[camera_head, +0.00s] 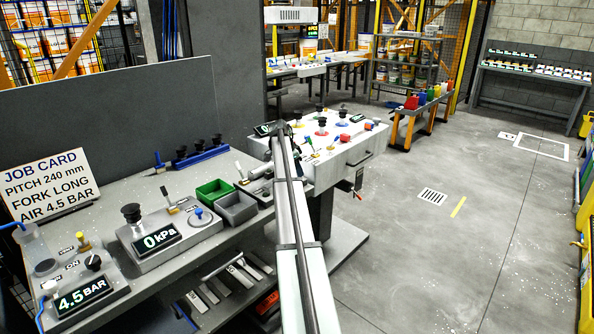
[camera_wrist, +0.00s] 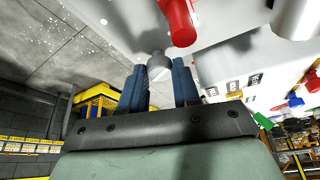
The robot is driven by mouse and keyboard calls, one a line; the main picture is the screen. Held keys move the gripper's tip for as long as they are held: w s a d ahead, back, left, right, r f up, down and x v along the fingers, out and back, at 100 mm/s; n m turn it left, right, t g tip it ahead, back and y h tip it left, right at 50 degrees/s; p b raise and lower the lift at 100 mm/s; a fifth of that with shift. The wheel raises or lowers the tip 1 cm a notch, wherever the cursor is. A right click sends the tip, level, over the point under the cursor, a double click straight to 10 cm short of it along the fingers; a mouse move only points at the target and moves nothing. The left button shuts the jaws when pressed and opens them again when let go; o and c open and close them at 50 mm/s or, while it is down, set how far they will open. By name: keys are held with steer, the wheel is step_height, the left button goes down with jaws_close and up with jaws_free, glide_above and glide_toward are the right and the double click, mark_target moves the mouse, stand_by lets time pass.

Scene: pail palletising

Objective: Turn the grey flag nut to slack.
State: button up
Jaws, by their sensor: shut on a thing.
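In the wrist view, the two blue fingers of my gripper (camera_wrist: 158,80) stand on either side of a small grey part (camera_wrist: 158,66), which looks like the grey flag nut. My gripper is shut on it. The nut's lower part is hidden between the fingers and by the gripper body, so its turn angle cannot be told. In the head view, my arm reaches over the white fixture table (camera_head: 345,158). The grey nut cannot be made out there, behind my arm.
A red handle (camera_wrist: 180,22) stands close beyond the fingers in the wrist view, with a pale cylinder (camera_wrist: 296,18) to its right. Several coloured knobs stand on the white table. A bench with gauges (camera_head: 160,238) and a green bin (camera_head: 214,191) lies left. Open floor lies right.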

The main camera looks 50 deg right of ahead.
steer(key=shift+w+m+g+y, duration=0.1)
steer(key=shift+m+g+y, duration=0.2)
steer(key=shift+m, duration=0.7)
steer(key=o, duration=1)
steer(key=shift+o, duration=0.2)
steer(key=v, duration=1.3)
steer(key=shift+r, duration=0.3)
steer(key=shift+w+a, duration=0.1)
steer(key=shift+w, duration=0.05)
